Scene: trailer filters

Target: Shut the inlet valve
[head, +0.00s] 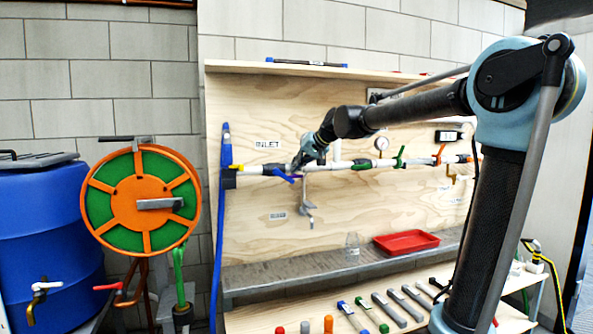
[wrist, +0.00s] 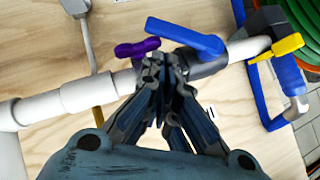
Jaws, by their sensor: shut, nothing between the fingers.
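A white pipe (head: 322,167) runs across the plywood panel. The INLET label (head: 267,144) is above its left end. Below the label is a valve with a blue lever (head: 284,174), which also shows in the wrist view (wrist: 185,37). The lever slants to the pipe, neither clearly in line with it nor square across. A small purple handle (wrist: 137,48) is just left of it in the wrist view. My gripper (wrist: 160,65) is shut and empty, its fingertips close beside both handles; I cannot tell whether they touch. In the head view my gripper (head: 299,164) partly hides the pipe.
Farther along the pipe are green (head: 362,165) and orange (head: 440,153) handles and a gauge (head: 381,143). A yellow handle (wrist: 287,47) sits by the blue hose in the wrist view. A tap (head: 307,204) hangs below. A red tray (head: 406,241) stands on the shelf.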

